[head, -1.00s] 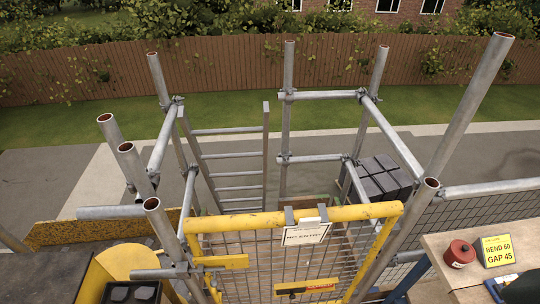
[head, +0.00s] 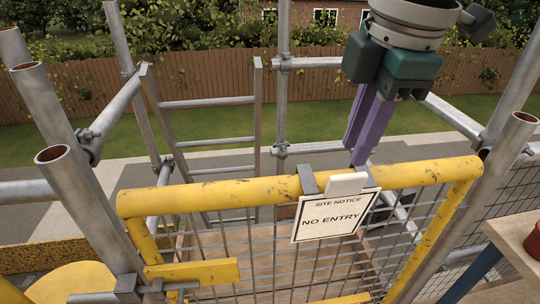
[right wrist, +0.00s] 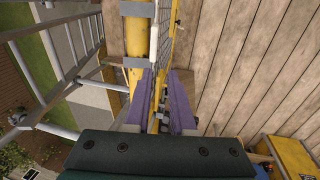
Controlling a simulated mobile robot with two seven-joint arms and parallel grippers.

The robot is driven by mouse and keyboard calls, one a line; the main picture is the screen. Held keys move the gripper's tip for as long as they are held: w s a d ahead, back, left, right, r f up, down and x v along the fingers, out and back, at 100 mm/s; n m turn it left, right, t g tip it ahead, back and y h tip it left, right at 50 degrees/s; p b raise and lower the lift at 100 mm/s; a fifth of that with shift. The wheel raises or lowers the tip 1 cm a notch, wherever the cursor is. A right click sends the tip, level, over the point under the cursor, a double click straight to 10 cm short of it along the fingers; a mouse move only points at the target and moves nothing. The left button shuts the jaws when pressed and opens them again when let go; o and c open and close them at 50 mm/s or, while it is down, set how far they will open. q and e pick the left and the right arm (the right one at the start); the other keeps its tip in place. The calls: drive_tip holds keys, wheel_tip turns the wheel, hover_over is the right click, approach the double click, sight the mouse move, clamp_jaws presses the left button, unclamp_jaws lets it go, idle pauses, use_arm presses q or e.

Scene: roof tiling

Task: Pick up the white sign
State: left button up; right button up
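The white sign (head: 335,216) reads "SITE NOTICE NO ENTRY". It hangs slightly tilted on the front of the yellow gate's top rail (head: 230,190), with a grey hook and a pale tab over the rail. My right gripper (head: 357,150) points down with its purple fingers just above and behind the tab, right of the sign's middle. In the right wrist view its two fingers (right wrist: 162,82) are apart, with the yellow gate (right wrist: 137,50) running along between and beyond them. I see nothing held. The sign's face cannot be made out there. My left gripper is not in view.
Scaffold poles (head: 75,165) rise at the left, and another pole (head: 500,170) stands at the right near my arm. A ladder (head: 205,140) stands behind the gate. A wooden bench (head: 525,230) with a red object is at the right edge.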

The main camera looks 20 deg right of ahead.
sight(353, 175)
drive_tip(key=w+d+f, duration=0.1)
drive_tip(key=f, duration=0.2)
drive_tip(key=d+f, duration=0.1)
drive_tip(key=f, duration=0.3)
drive_tip(key=w+d+f, duration=0.1)
drive_tip(key=f, duration=0.2)
drive_tip(key=shift+w+f, duration=0.25)
drive_tip(key=shift+w, duration=0.1)
clamp_jaws()
idle(1.1)
